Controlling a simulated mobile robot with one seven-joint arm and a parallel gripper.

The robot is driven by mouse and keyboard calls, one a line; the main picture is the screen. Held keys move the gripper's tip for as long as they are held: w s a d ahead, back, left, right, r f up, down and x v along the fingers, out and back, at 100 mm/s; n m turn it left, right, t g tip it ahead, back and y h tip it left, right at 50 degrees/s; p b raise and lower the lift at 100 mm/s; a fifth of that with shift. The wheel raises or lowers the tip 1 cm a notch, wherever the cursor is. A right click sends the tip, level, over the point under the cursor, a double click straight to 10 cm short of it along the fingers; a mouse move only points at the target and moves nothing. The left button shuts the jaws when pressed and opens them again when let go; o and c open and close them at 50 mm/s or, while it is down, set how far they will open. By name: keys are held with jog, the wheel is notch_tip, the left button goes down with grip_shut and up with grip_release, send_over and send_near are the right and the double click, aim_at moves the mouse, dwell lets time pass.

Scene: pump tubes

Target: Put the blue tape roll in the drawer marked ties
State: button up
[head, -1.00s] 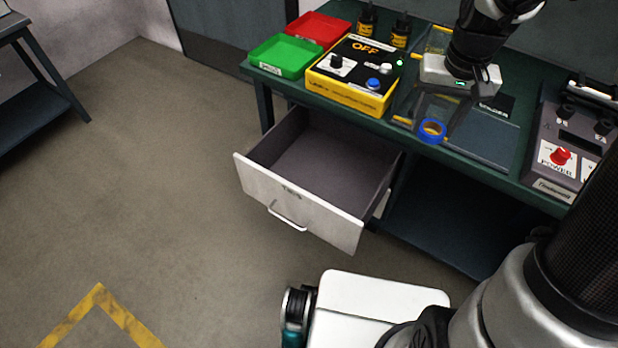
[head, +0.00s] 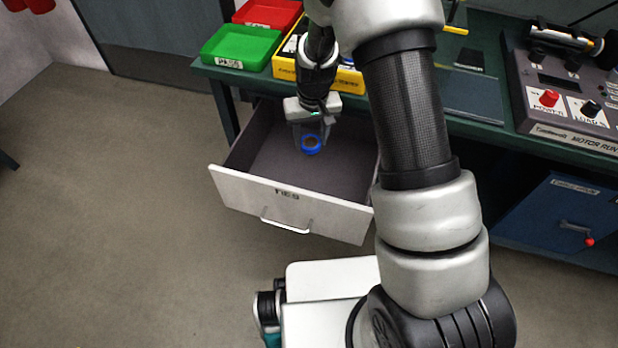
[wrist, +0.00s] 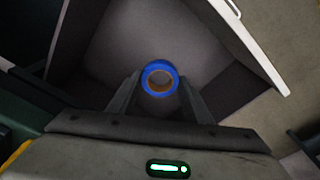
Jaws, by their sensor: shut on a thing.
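The blue tape roll (head: 311,144) is held between the fingertips of my gripper (head: 310,138). In the wrist view the blue roll (wrist: 160,64) shows between the two finger tips (wrist: 160,88). The drawer marked TIES (head: 287,196) is pulled open below the bench and looks empty inside. In the head view, my gripper and the roll are over the drawer's opening. In the wrist view, the drawer's grey floor lies beyond the roll. How high the roll is above that floor is hard to tell.
The green bench (head: 228,80) edge runs just behind the drawer. On it stand a green tray (head: 243,47), a red tray (head: 268,13) and a motor unit (head: 560,85). My arm hides part of the yellow box (head: 284,68) and the drawer's right side. A blue cabinet (head: 560,215) stands at right.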

jog(key=shift+n, duration=0.4)
jog(key=f+b, duration=0.1)
jog(key=f, duration=0.4)
jog(key=a+f+b, duration=0.1)
jog(key=f, duration=0.5)
jog(key=a+f+b, duration=0.1)
jog(key=f, duration=0.5)
jog(key=shift+a+f+b, duration=0.1)
jog(key=shift+f+b, duration=0.05)
jog(key=shift+b, duration=0.15)
jog(key=shift+f+b, duration=0.55)
jog(key=shift+f, duration=1.55)
jog(key=shift+f, duration=0.2)
jog(key=o, duration=1)
jog(key=shift+r, duration=0.15)
